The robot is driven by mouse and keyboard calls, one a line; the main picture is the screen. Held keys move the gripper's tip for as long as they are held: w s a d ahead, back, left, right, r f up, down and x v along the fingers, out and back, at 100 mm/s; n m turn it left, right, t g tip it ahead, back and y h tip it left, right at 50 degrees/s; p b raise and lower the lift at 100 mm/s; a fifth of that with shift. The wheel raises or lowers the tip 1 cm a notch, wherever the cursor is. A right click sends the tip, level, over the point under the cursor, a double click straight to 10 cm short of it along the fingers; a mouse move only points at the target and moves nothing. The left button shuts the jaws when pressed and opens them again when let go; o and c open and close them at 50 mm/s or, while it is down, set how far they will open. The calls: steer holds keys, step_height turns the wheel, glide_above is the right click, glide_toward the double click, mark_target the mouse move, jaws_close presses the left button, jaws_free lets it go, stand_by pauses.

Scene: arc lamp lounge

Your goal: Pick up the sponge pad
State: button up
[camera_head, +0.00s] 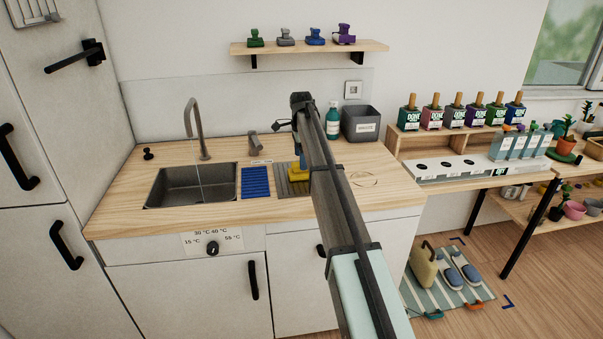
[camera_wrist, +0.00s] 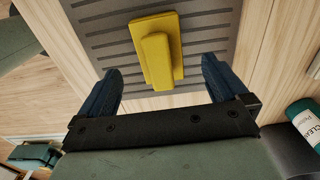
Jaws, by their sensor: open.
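The sponge pad (camera_wrist: 160,55), a yellow block with a raised grip on top, lies on a grey grooved board (camera_wrist: 215,20) in the wrist view. In the head view the yellow pad (camera_head: 297,170) shows partly behind my arm, on the grooved board (camera_head: 291,188) right of the sink. My gripper (camera_wrist: 160,66) is open, its two dark blue fingers apart, one toward each side of the pad. The wrist view shows gaps between the fingers and the pad, with nothing held. The height of the fingers above the board is hard to tell.
A sink (camera_head: 190,187) with running water and a blue ribbed mat (camera_head: 256,182) lie to the left. A teal bottle (camera_head: 333,120) and a grey bin (camera_head: 360,123) stand behind, to the right. The wooden counter (camera_head: 385,190) is mostly bare at the right.

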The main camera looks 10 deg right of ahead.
steer(key=shift+f, duration=2.55)
steer(key=shift+c, duration=0.5)
steer(key=c, duration=1.1)
steer(key=shift+o, duration=0.2)
steer(key=shift+r, duration=0.1)
step_height(320, 180, up, 10)
steer(key=shift+f, duration=0.1)
